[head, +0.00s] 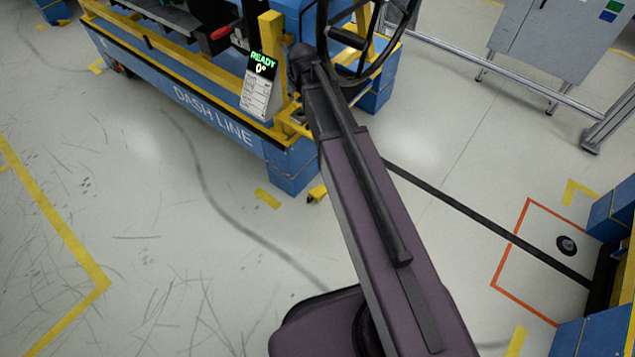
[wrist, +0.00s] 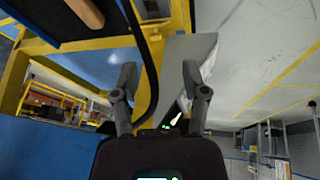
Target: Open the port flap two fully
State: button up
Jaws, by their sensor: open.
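I cannot make out port flap two in either view. My gripper (wrist: 158,78) shows in the wrist view with its two dark fingers spread apart and nothing held between them. A grey panel (wrist: 184,52) and a curved black bar (wrist: 147,50) lie behind the fingers, close to a yellow frame post. In the head view my arm reaches up to the blue and yellow dash-line stand (head: 215,118). The gripper itself is not clear there. The steering wheel (head: 398,22) is beside the arm's far end.
A sign reading READY 0° (head: 261,80) is fixed to the stand, left of my arm. A red handle (head: 224,32) is farther left. A grey cabinet (head: 555,35) and a metal rail (head: 480,62) stand at the right. The floor at left is clear.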

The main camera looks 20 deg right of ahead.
jog(key=s+f+m+g+b, duration=0.4)
jog(key=s+f+b, duration=1.2)
jog(key=s, duration=0.5)
notch_tip(320, 180, down, 2)
jog(key=shift+s+f+m, duration=0.2)
jog(key=shift+s+m, duration=0.15)
jog(key=shift+m, duration=0.15)
jog(key=shift+s+g, duration=0.3)
jog(key=shift+s, duration=0.25)
jog(key=shift+a, duration=0.1)
